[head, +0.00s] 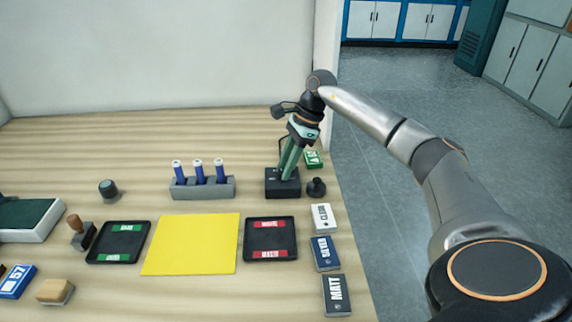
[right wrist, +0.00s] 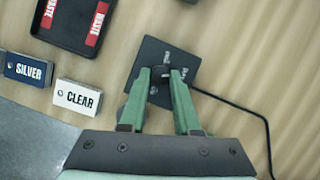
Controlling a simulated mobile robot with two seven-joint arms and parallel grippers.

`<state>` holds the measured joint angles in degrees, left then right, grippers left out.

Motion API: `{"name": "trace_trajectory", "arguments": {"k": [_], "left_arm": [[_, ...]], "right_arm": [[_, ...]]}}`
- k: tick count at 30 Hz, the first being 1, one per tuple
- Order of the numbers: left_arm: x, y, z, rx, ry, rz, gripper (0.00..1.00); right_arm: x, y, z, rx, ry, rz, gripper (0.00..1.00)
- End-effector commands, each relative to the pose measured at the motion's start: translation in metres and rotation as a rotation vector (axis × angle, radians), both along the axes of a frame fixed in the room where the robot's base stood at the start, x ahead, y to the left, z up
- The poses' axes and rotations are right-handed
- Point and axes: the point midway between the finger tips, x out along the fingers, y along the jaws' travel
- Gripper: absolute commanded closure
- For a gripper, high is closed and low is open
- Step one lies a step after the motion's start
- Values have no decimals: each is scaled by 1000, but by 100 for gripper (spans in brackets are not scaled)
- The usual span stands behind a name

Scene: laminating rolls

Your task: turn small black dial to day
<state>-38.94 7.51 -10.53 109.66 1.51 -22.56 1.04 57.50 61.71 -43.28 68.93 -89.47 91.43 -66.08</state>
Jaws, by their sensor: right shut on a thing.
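A dark square box (head: 283,190) stands at the right end of the table. It also shows in the right wrist view (right wrist: 184,54), with small white marks on its top that are too small to read surely. The small black dial (right wrist: 160,71) is on top of this box. My right gripper (head: 284,173) points down at the box, and its green fingers (right wrist: 160,78) are shut on the dial, one on each side. The fingers hide much of the dial, and I cannot tell which mark it points to. My left gripper is not in view.
A grey rack (head: 203,189) with blue tubes stands left of the box. A black knobbed object (head: 316,188) and a green block (head: 313,159) are close on its right. CLEAR (head: 323,218), SILVER (head: 325,253) and MATT (head: 337,295) blocks line the right edge. A black cable (right wrist: 252,115) trails from the box.

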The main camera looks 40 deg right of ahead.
Motion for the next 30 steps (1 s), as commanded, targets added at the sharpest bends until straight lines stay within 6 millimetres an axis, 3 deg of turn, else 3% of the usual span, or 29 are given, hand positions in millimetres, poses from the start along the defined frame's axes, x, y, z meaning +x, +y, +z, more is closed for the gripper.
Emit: {"name": "trace_trajectory", "arguments": {"k": [3,4,12,23,30], "left_arm": [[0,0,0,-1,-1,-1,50],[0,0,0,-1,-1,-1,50],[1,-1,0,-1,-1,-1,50],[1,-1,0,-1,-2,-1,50],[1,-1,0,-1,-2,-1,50]], "right_arm": [[0,0,0,-2,1,-1,100],[0,0,0,-2,1,-1,68],[0,0,0,-1,1,-1,39],[-1,-4,9,-1,-1,-2,39],[-8,-20,53,0,-6,-3,39]]}}
